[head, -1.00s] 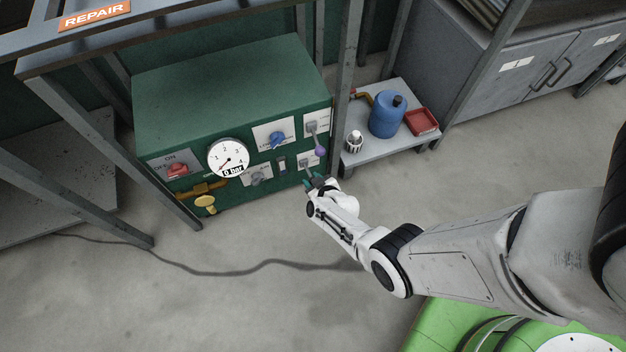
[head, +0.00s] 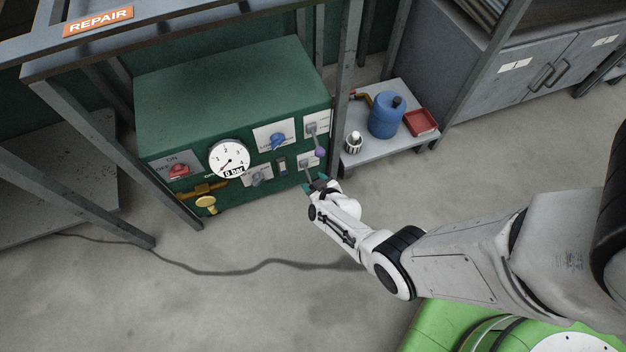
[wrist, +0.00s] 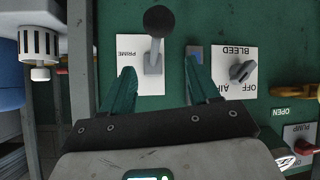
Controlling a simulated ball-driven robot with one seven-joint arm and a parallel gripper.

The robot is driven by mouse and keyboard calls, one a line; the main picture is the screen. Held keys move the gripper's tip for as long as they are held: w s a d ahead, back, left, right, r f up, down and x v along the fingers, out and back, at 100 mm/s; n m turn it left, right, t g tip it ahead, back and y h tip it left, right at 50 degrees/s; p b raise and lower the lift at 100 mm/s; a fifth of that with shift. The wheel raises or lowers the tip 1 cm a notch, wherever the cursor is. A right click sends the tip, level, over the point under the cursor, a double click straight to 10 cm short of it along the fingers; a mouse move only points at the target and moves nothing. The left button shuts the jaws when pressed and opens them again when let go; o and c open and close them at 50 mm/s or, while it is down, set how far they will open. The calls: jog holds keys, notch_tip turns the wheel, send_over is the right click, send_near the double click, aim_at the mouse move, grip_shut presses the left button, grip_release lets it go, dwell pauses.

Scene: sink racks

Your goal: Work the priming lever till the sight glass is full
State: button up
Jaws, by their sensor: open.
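The green pump unit (head: 230,85) stands under a frame. In the wrist view, which is upside down, the priming lever (wrist: 154,48) is a grey stalk with a black knob (wrist: 158,20) on a white PRIME plate. My gripper (wrist: 160,70) is open, its teal fingers on either side of the lever's line in the picture; no contact shows. The narrow sight glass (wrist: 195,52) lies beside the plate, partly behind one finger; its level is unclear. In the head view my gripper (head: 315,183) is at the panel's lower right, and the sight glass (head: 282,165) is small.
The BLEED knob (wrist: 243,70) and red PUMP switch (wrist: 304,150) are nearby. The gauge (head: 230,159) reads 0 bar. A frame post (head: 340,95) stands close right, then a low shelf with a white bottle (head: 353,142), blue drum (head: 387,115) and red tray (head: 421,122). A cable crosses the floor.

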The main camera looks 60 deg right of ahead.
jog(key=p+v, duration=0.7)
jog(key=v, duration=0.2)
jog(key=shift+s+r+p, duration=0.15)
jog(key=shift+r+p, duration=0.1)
jog(key=shift+p, duration=0.15)
jog(key=shift+a, duration=0.1)
